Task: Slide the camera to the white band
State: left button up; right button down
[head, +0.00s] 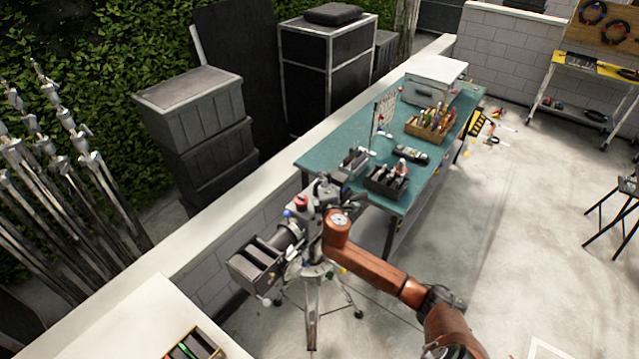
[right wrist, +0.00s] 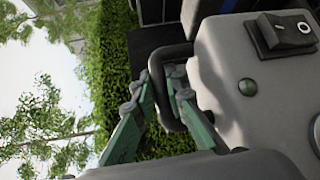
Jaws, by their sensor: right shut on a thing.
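The camera (head: 281,238) stands on a tripod (head: 313,294), with its dark boxy front hood pointing to the lower left. In the right wrist view its grey body (right wrist: 235,70) fills the right side, with a black switch on top and a dark loop handle (right wrist: 158,63). My right gripper (right wrist: 160,95) has its green fingers closed at this handle. In the head view my copper right arm reaches in from the lower right, and its gripper (head: 322,237) is beside the camera body, with the fingers hard to make out. My left gripper is out of view. I cannot make out a white band.
A teal workbench (head: 345,148) with tool trays and a white case stands behind the camera. A low wall (head: 215,222) runs along its left, and a white-topped surface (head: 130,325) is at the lower left. The concrete floor at right is mostly clear.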

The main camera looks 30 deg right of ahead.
jog(key=c, duration=2.3)
grip_release()
jog(key=shift+c, duration=0.2)
jog(key=o, duration=0.3)
jog(key=shift+s+a, duration=0.1)
jog(key=shift+a, duration=0.05)
jog(key=shift+o, duration=0.5)
jog(key=v, duration=1.1)
jog(key=shift+s, duration=0.4)
jog(key=shift+a, duration=0.1)
